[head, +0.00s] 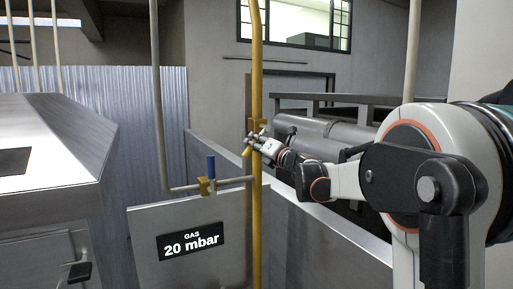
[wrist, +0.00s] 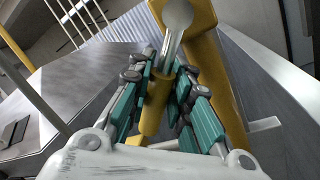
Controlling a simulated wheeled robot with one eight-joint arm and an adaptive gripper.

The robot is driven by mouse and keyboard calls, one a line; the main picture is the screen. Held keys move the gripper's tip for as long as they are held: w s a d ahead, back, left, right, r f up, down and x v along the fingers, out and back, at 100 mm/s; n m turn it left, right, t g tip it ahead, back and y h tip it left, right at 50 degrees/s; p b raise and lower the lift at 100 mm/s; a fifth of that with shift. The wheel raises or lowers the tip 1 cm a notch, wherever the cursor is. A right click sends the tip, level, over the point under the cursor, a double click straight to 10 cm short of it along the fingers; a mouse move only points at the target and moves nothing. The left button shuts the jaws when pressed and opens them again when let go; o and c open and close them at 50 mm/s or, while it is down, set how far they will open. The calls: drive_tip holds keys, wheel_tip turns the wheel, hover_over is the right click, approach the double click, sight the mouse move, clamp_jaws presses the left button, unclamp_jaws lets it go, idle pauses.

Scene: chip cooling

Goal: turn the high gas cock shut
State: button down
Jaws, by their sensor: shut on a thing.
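A grey stem (wrist: 172,45) joins the lever to the yellow cock body (wrist: 205,17). The fingers hide parts of the lever, so its exact angle to the pipe is hard to tell.
A lower cock with a blue lever (head: 211,166) sits on a grey pipe, left of the yellow pipe. A metal cabinet (head: 60,150) is at left. Large grey cylinders (head: 325,135) lie behind my arm.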

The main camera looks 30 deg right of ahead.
drive_tip(key=shift+a+m, duration=0.1)
drive_tip(key=shift+m, duration=0.2)
drive_tip(key=c, duration=1.5)
unclamp_jaws()
drive_tip(key=shift+s+r, duration=0.1)
drive_tip(key=shift+o, duration=0.2)
drive_tip(key=v, duration=1.2)
